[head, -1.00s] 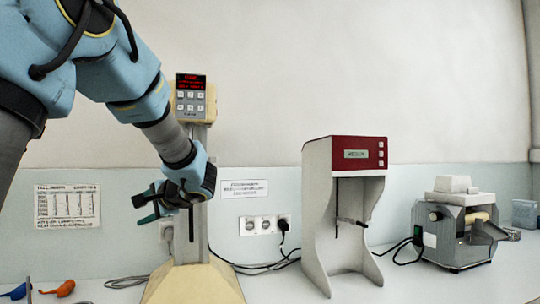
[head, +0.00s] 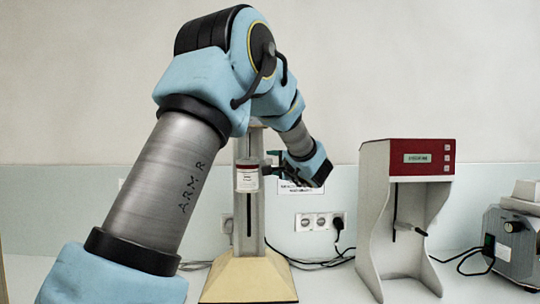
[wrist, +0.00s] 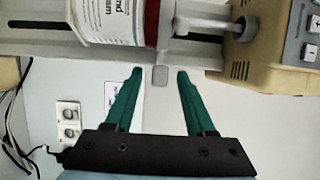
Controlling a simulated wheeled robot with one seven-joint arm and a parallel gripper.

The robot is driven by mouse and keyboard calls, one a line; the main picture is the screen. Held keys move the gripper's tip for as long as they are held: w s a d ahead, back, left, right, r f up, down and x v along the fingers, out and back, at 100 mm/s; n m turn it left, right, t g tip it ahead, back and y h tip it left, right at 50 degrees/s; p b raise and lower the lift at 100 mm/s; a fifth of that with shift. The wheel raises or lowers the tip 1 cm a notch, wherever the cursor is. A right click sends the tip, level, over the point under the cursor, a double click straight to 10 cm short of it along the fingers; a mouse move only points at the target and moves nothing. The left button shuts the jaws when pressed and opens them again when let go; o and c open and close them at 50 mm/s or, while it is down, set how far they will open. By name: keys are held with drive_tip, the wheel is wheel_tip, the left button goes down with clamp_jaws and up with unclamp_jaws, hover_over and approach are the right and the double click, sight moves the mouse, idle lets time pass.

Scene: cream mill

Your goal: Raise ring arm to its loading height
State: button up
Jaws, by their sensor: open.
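The cream mill has a cream base (head: 250,280) and a grey column (head: 256,215); my arm hides its head in the head view. A white labelled jar (head: 247,178) is in front of the column; it also shows in the wrist view (wrist: 108,22), with a dark red band at one end. A small grey knob (wrist: 160,76), apparently the end of the ring arm, lies between my fingertips. The rest of the ring arm is hard to make out. My gripper (wrist: 160,73) is open, green fingers on both sides of the knob with gaps. In the head view my gripper (head: 271,163) is beside the jar, to its right.
The mill's cream head with buttons (wrist: 285,40) and its grey shaft (wrist: 205,28) are at the right in the wrist view. A red-topped dispenser (head: 405,160) stands to the right, a grey machine (head: 512,240) beyond it. Wall sockets (head: 320,221) and cables lie between.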

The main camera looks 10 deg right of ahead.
drive_tip(key=shift+p+x, duration=0.3)
drive_tip(key=shift+x, duration=0.8)
clamp_jaws()
idle(0.7)
